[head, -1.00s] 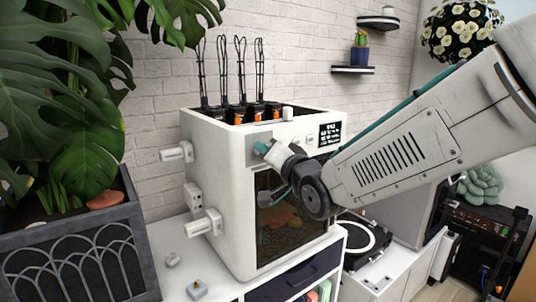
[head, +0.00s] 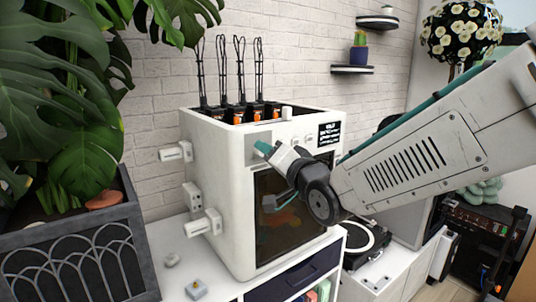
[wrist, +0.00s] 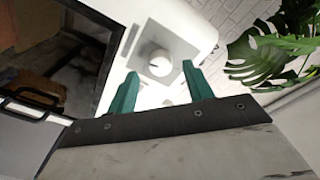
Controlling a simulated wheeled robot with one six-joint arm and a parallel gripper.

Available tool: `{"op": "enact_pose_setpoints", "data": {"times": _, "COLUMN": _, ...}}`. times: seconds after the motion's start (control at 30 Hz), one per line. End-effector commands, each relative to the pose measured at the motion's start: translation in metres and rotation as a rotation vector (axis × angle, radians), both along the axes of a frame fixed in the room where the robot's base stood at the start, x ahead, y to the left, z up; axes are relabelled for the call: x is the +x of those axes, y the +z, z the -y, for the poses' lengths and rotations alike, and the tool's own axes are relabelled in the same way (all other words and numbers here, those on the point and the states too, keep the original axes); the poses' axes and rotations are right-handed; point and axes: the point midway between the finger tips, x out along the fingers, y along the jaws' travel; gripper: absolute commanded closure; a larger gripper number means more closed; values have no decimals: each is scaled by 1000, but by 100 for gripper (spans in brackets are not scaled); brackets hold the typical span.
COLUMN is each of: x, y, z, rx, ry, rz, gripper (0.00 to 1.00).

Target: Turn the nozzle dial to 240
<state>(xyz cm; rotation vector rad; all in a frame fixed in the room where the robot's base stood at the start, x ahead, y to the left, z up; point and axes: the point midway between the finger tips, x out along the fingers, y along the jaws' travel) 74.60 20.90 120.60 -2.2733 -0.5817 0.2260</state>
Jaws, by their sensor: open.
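The white 3D printer (head: 215,160) stands on a white cabinet. In the wrist view a round white dial (wrist: 160,63) sits on a grey square plate (wrist: 172,44) on the printer's front. My gripper (wrist: 160,76) is open, its two teal fingers apart. The dial shows between and just beyond the fingertips; I cannot tell whether they touch it. In the head view my gripper (head: 262,148) is at the upper left of the printer's front and hides the dial. No dial markings or pointer are readable.
A small black display (head: 329,134) is at the printer's upper right. Below is a dark door window (head: 275,225). White fittings (head: 203,223) stick out from the printer's left side. A leafy plant in a grey planter (head: 75,250) stands at left.

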Motion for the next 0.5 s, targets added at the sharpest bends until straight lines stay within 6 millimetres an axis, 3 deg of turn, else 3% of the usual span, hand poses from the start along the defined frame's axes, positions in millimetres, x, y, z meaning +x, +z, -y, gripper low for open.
{"op": "enact_pose_setpoints", "data": {"times": 0.2, "x": -34, "y": 0, "z": 19, "rx": 0, "ry": -1, "rz": 1, "gripper": 49}}
{"op": "enact_pose_setpoints", "data": {"times": 0.5, "x": -51, "y": -2, "z": 28, "rx": 0, "ry": -1, "rz": -1, "gripper": 49}}
